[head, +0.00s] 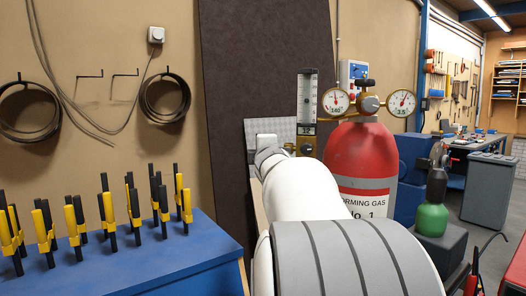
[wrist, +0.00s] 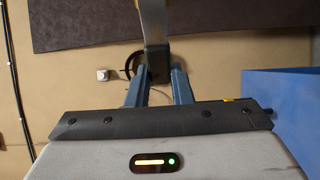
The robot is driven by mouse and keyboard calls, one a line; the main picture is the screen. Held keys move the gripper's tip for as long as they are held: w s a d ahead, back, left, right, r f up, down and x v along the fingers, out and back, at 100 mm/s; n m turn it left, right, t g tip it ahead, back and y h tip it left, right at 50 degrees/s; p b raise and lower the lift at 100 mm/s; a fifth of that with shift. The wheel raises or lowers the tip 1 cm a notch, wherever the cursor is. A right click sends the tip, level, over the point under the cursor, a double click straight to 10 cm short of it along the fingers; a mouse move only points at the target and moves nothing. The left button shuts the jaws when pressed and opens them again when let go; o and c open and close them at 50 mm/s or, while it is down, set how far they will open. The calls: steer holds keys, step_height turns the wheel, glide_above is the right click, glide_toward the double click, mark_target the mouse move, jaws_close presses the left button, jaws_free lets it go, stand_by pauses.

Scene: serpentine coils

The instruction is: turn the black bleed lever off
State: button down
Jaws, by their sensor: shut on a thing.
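In the wrist view my gripper (wrist: 157,75) has its two blue-grey fingers on either side of a narrow piece at the lower end of a grey metal bar (wrist: 154,28). The fingers are shut on this piece, which I take for the black bleed lever; its shape and angle are hard to make out. In the head view my white arm hides the gripper and the lever. Just past the arm stand a clear flow tube (head: 307,95) and a red forming gas cylinder (head: 360,155) with two round gauges (head: 337,101).
A blue bench (head: 165,265) with several yellow-and-black clamps (head: 78,222) stands at left. Black coils (head: 165,98) hang on the wall. A dark panel (head: 245,60) stands behind my arm. A green bottle (head: 432,218) is at right; floor is open beyond it.

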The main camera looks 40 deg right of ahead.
steer(key=c, duration=1.3)
jaws_free()
steer(key=v, duration=0.7)
steer(key=shift+s+a+f, duration=0.1)
steer(key=shift+s, duration=0.2)
